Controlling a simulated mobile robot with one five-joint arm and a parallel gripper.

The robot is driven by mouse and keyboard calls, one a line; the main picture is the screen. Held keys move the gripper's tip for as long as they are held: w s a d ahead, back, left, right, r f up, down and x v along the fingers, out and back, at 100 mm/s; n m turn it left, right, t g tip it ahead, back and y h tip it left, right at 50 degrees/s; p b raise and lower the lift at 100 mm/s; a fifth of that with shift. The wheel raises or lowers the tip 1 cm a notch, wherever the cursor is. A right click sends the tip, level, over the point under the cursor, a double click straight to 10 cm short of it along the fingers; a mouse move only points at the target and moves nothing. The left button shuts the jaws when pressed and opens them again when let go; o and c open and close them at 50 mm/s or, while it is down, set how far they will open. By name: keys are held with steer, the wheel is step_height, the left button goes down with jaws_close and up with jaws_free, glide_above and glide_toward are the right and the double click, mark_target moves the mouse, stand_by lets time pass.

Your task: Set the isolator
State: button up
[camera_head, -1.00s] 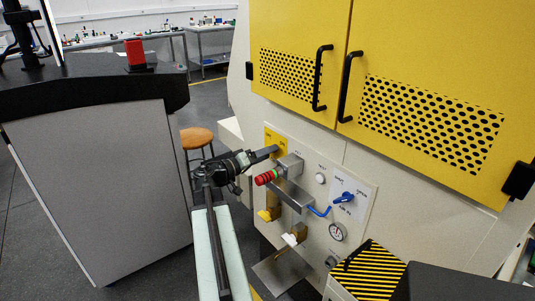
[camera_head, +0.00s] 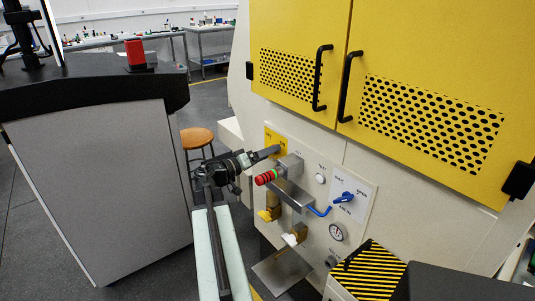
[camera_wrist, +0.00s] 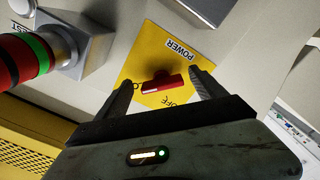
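The isolator is a red handle (camera_wrist: 165,84) on a yellow plate (camera_wrist: 150,50) marked POWER, with OFF lettering partly covered, in the wrist view. The handle lies nearly crosswise between the two fingers of my gripper (camera_wrist: 160,88). The fingers are spread with a gap on each side of the handle. In the head view my gripper (camera_head: 266,153) points at the yellow plate (camera_head: 272,138) at the panel's left end and hides the handle there.
A red, green and black ringed cylinder (camera_wrist: 25,58) on a grey block stands close beside the plate; it also shows in the head view (camera_head: 265,177). A blue valve lever (camera_head: 343,197) and a gauge (camera_head: 336,232) sit further right.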

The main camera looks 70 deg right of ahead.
steer(key=v, duration=0.8)
stand_by(0.4)
